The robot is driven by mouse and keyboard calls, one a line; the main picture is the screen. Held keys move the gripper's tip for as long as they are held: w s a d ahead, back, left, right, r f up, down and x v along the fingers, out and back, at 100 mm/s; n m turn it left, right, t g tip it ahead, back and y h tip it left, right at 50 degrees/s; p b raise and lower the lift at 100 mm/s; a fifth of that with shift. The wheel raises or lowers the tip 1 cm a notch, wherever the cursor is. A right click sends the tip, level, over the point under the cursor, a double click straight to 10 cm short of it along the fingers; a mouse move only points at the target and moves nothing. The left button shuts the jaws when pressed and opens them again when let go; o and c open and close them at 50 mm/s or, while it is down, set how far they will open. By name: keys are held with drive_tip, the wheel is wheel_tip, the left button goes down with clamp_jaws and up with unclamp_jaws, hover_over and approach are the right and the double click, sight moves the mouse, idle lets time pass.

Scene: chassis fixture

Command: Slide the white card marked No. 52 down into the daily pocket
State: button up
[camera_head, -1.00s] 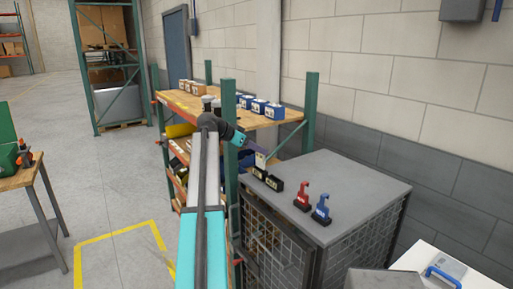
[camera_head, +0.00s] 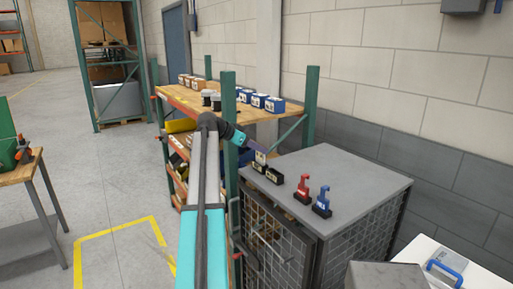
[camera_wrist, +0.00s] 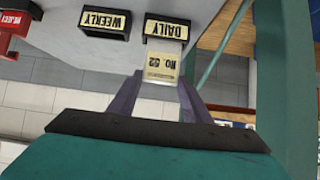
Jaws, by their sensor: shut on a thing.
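My gripper (camera_wrist: 158,82) is shut on the white card marked No. 52 (camera_wrist: 160,66), holding it by its near end between the two fingers. In the wrist view the picture is upside down, and the card's far end meets the black pocket labelled DAILY (camera_wrist: 166,29). I cannot tell whether that end is inside the mouth or just over it. In the head view my gripper (camera_head: 258,150) is above the daily pocket (camera_head: 258,168), the left one of two black pockets on the grey cabinet top. The card (camera_head: 261,157) shows small there.
The WEEKLY pocket (camera_wrist: 104,23) stands close beside the daily one. A red stand (camera_head: 303,189) and a blue stand (camera_head: 322,203) are farther right on the cabinet top (camera_head: 350,180).

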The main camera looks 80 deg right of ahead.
drive_tip(key=shift+f, duration=0.4)
idle(0.3)
drive_tip(key=o, duration=1.3)
drive_tip(key=shift+o, duration=0.2)
drive_tip(key=b+v, duration=0.4)
drive_tip(key=v, duration=0.9)
drive_tip(key=shift+w+a+r, duration=0.2)
drive_tip(key=shift+w+r, duration=0.05)
